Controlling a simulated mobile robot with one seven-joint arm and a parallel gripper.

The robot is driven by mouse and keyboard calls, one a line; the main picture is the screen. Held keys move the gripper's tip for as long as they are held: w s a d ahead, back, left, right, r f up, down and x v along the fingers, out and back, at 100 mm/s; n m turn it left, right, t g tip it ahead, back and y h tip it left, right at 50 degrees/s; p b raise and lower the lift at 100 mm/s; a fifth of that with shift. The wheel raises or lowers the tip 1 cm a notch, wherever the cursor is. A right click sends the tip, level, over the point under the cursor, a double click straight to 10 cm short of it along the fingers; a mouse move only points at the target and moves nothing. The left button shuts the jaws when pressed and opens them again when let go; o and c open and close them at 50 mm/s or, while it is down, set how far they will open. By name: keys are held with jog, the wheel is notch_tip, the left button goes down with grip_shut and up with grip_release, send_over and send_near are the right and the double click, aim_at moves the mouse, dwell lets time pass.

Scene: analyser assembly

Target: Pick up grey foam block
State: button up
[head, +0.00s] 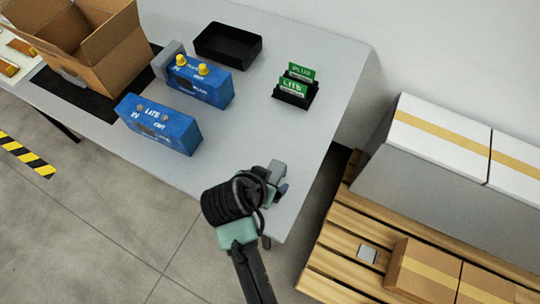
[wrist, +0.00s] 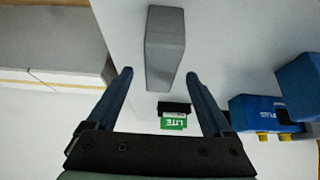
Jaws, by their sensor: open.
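A grey foam block (head: 277,170) stands near the right front part of the table, just beyond my gripper (head: 272,188) in the head view. In the wrist view the grey foam block (wrist: 164,52) shows as an upright slab ahead of my gripper (wrist: 159,76). My gripper is open, with one finger to each side of the block's line. The block's lower end lies about level with the fingertips in the picture. I see no contact. My wrist partly hides the block in the head view. A second grey piece (head: 167,60) stands behind a blue unit.
Two blue units (head: 160,125) (head: 203,83), a black tray (head: 228,45), a holder with green cards (head: 295,88) and an open carton (head: 85,40) stand on the table (head: 240,140). A pallet with boxes (head: 440,150) is at the right.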

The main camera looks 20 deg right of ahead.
aim_at(273, 178)
jog(key=shift+x, duration=2.8)
grip_shut()
